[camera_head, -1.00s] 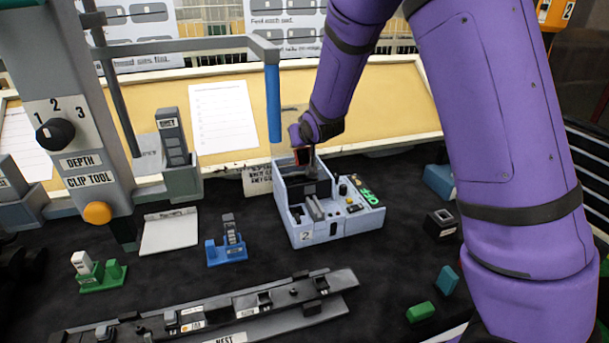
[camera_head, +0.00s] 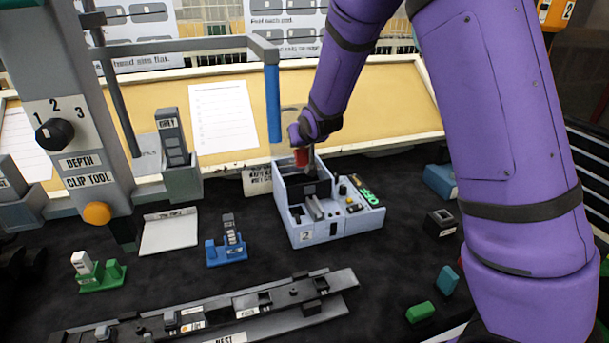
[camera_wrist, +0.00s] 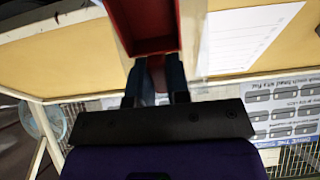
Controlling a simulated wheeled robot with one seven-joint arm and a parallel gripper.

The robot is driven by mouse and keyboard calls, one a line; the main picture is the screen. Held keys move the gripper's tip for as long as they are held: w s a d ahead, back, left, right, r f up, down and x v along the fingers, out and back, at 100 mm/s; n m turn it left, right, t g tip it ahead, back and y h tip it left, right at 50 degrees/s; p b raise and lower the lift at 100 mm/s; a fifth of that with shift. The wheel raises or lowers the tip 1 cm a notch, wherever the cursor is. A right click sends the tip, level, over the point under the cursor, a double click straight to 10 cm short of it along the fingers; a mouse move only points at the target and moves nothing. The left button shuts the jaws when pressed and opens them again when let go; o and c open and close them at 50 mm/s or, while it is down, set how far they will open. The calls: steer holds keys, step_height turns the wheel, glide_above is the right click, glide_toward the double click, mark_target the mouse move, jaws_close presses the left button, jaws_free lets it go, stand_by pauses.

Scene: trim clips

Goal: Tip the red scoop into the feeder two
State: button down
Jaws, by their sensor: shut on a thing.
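The red scoop (camera_head: 301,157) is over the back of feeder two, a pale grey-blue box (camera_head: 308,236) with a "2" on its front. In the wrist view the scoop (camera_wrist: 143,26) shows red walls around a darker red hollow, and I see no clips in the visible part. My gripper (camera_wrist: 155,88) is shut on the scoop's handle. In the head view my gripper (camera_head: 309,150) is small and partly hidden by my wrist. The scoop looks tilted, but its exact angle is unclear. The feeder's hopper floor is mostly hidden.
A blue post (camera_head: 273,103) hangs from a grey bar just left of my wrist. The clip tool (camera_head: 85,150) stands at the left. A blue holder (camera_head: 226,251) and a grey nest rail (camera_head: 220,312) are in front.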

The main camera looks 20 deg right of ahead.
steer(key=w+g, duration=0.1)
steer(key=g, duration=0.1)
steer(key=w+f+g, duration=0.1)
steer(key=shift+w+f+g, duration=0.15)
steer(key=shift+g, duration=0.25)
steer(key=g, duration=0.1)
steer(key=w+f+g, duration=0.1)
steer(key=shift+w+g, duration=0.2)
steer(key=shift+g, duration=0.2)
steer(key=shift+r+g, duration=1.6)
steer(key=shift+r, duration=0.4)
